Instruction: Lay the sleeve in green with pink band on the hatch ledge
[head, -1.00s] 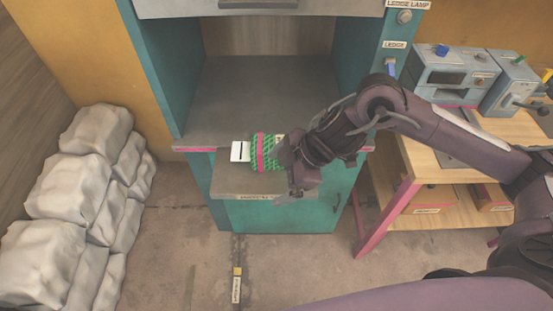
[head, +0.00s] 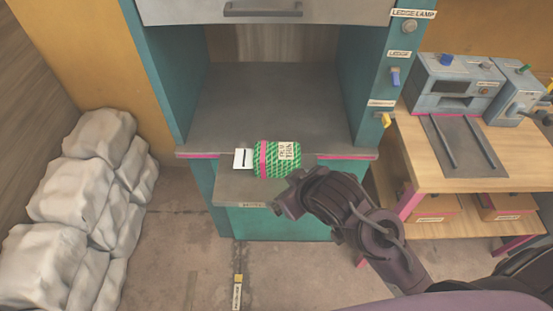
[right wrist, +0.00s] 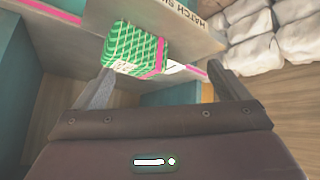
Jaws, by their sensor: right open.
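The green sleeve with a pink band (head: 277,159) lies on the grey hatch ledge (head: 228,190) that juts from the front of the teal cabinet. A label faces up on its right part. A white card (head: 243,158) lies beside its left end. My right gripper (head: 284,202) is just in front of the sleeve, near the ledge's front edge. The right wrist view shows the gripper (right wrist: 160,76) open and empty, with the sleeve (right wrist: 124,45) beyond the fingertips and apart from them. My left gripper is not in view.
The cabinet's open bay (head: 270,100) behind the ledge is empty. A blue switch (head: 394,77) and a yellow one (head: 385,120) are on its right post. A wooden bench (head: 470,170) with grey machines stands right. White sacks (head: 75,190) are piled left.

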